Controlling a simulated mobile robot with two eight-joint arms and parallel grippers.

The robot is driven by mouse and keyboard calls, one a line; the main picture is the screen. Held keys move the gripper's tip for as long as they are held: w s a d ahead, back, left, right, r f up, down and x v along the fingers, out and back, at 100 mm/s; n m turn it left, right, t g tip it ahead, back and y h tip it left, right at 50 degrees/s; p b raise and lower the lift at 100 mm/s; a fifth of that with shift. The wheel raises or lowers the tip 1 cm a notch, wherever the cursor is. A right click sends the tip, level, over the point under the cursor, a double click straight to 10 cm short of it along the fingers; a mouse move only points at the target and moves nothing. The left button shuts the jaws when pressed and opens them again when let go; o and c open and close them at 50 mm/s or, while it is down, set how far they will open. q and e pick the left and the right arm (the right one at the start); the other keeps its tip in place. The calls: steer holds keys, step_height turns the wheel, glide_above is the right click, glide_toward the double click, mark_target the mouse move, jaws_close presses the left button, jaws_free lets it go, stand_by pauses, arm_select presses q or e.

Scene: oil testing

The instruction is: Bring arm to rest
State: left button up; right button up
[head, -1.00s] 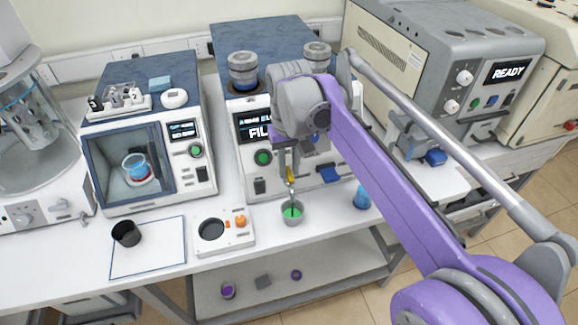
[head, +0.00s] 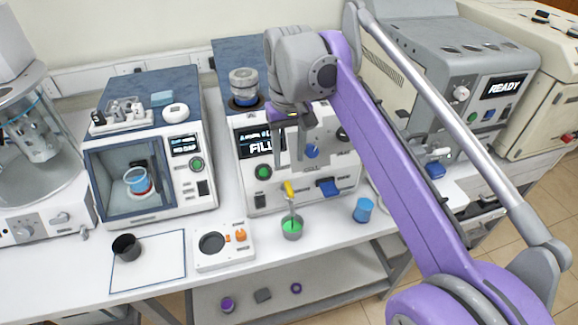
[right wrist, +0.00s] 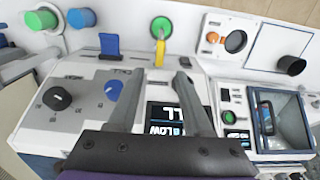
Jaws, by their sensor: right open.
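My right gripper (head: 289,155) is raised in front of the machine with the "FILL" display (head: 260,142). It is open and empty, and its two fingers (right wrist: 158,75) also show in the right wrist view. In the right wrist view, the yellow handle (right wrist: 160,52) appears beyond the fingertips. My left gripper is not in view.
A blue cup (head: 363,210) stands right of the metal cup. A small hot-plate-like unit (head: 222,258), a black cup (head: 126,247) on a white mat (head: 160,266) and an oven-like box (head: 205,205) are to the left. A grey "READY" machine (head: 455,75) stands right.

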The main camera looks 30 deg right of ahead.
steer(key=shift+r, duration=0.8)
steer(key=s+a+f+n+t, duration=0.1)
steer(key=s+a+f, duration=0.1)
steer(key=s+f, duration=0.3)
steer(key=s+a+f+t, duration=0.2)
steer(key=s+f, duration=0.3)
steer(key=f, duration=0.6)
steer(key=s+a+f+n+t, duration=0.1)
steer(key=s+a+f+t, duration=0.1)
steer(key=s+f, duration=0.3)
step_height(320, 180, down, 4)
steer(key=shift+s+a+r+n, duration=0.15)
steer(key=shift+s+a+n, duration=0.15)
steer(key=shift+a, duration=0.55)
stand_by(0.6)
